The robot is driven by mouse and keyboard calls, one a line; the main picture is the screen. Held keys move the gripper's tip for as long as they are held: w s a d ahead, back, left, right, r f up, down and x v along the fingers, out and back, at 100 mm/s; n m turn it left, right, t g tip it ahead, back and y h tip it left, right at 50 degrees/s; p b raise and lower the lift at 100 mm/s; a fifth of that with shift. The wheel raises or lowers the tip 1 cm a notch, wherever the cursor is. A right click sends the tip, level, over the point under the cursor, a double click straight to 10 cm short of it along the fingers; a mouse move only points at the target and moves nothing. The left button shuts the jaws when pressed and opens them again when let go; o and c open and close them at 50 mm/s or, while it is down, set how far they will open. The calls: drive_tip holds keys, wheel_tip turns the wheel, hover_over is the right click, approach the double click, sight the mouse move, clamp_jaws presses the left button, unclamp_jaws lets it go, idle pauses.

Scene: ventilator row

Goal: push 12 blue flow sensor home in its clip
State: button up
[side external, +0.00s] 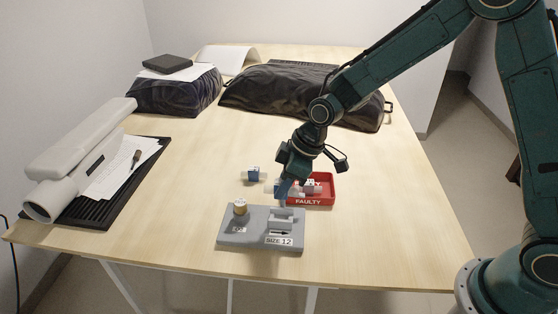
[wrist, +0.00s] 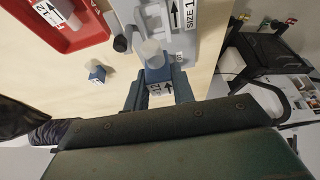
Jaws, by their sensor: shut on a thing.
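My gripper (wrist: 158,92) is shut on a blue flow sensor (wrist: 157,74) with a pale round tube end and a white arrow label. In the side view my gripper (side external: 282,193) is behind the grey fixture (side external: 232,236), low over the table; the held sensor is mostly hidden there. The fixture carries a raised grey clip (side external: 282,218) above a "SIZE 12" label. In the wrist view the held sensor is near the fixture's edge (wrist: 208,32). I cannot tell whether they touch.
A second blue sensor (side external: 253,174) stands on the table; the wrist view shows it too (wrist: 97,74). A red "FAULTY" tray (side external: 312,202) holds a pale part. The table left of the fixture is clear.

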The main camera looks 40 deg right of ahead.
sight(284, 198)
drive_tip(key=shift+f, duration=0.2)
drive_tip(key=shift+f, duration=2.15)
drive_tip(key=shift+f, duration=1.35)
idle(1.9)
drive_tip(key=o, duration=1)
drive_tip(key=shift+o, duration=0.2)
drive_tip(key=shift+r, duration=0.1)
drive_tip(key=shift+w+r, duration=0.1)
drive_tip(key=shift+r, duration=3.35)
